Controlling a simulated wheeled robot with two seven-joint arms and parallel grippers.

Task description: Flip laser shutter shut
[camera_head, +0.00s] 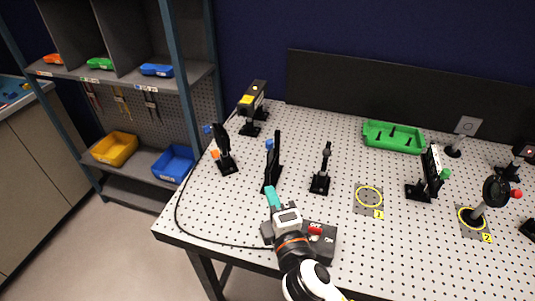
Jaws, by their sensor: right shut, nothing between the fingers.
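The laser (257,96), a black and yellow housing on a post, stands at the back left of the perforated table. In front of it is a dark upright mount (222,143) with blue and orange knobs. A tall thin black plate (277,160) with a blue knob stands nearer the middle. I cannot tell for sure which part is the shutter. My right gripper (272,197) has teal fingertips, is shut and empty, and sits just in front of that plate's base; whether they touch is unclear. My left gripper is not in view.
A grey box (324,239) with a red switch lies beside my right wrist, with a black cable along the table's left edge. A slim post (321,172), a green tray (393,136) and several optic mounts stand to the right. The table (344,262) is clear at the front right.

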